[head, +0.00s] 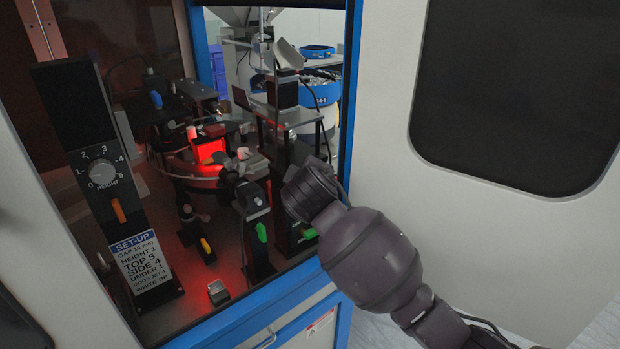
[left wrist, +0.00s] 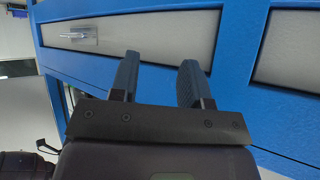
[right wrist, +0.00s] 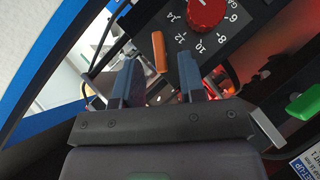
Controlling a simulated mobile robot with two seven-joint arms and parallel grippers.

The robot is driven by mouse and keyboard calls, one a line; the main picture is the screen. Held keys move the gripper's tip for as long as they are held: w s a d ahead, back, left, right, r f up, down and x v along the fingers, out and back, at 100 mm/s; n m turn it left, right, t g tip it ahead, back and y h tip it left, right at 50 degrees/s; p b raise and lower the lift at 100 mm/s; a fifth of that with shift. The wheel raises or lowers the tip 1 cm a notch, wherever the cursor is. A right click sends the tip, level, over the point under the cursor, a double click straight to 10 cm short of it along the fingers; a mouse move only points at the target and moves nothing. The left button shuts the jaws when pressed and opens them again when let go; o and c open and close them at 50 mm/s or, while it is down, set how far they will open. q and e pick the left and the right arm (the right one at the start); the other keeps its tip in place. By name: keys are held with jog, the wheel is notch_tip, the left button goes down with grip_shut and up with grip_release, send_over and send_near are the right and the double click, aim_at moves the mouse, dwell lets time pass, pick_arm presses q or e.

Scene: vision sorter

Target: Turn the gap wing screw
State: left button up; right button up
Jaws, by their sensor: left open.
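The orange wing screw (right wrist: 159,52) shows in the right wrist view beside the red gap dial (right wrist: 206,12), whose scale has numbers such as 8, 10 and 12. My right gripper (right wrist: 157,72) is open. Its fingers point at the wing screw, which appears in the space between the tips with room on both sides; I cannot tell how far ahead it is. In the head view my right arm hides this gripper and the gap dial. My left gripper (left wrist: 158,66) is open and empty in front of the blue-framed cabinet front, outside the head view.
In the head view, a height dial (head: 101,172) with its own orange wing screw (head: 118,211) stands at left, above the set-up card (head: 142,262) reading gap 16 mm. A green screw (right wrist: 303,104) lies right of my right gripper. The blue door frame (head: 346,100) edges the opening.

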jog(key=v, duration=0.8)
jog(key=shift+s+b, duration=0.35)
jog(key=shift+b, duration=0.1)
jog(key=shift+r, duration=0.15)
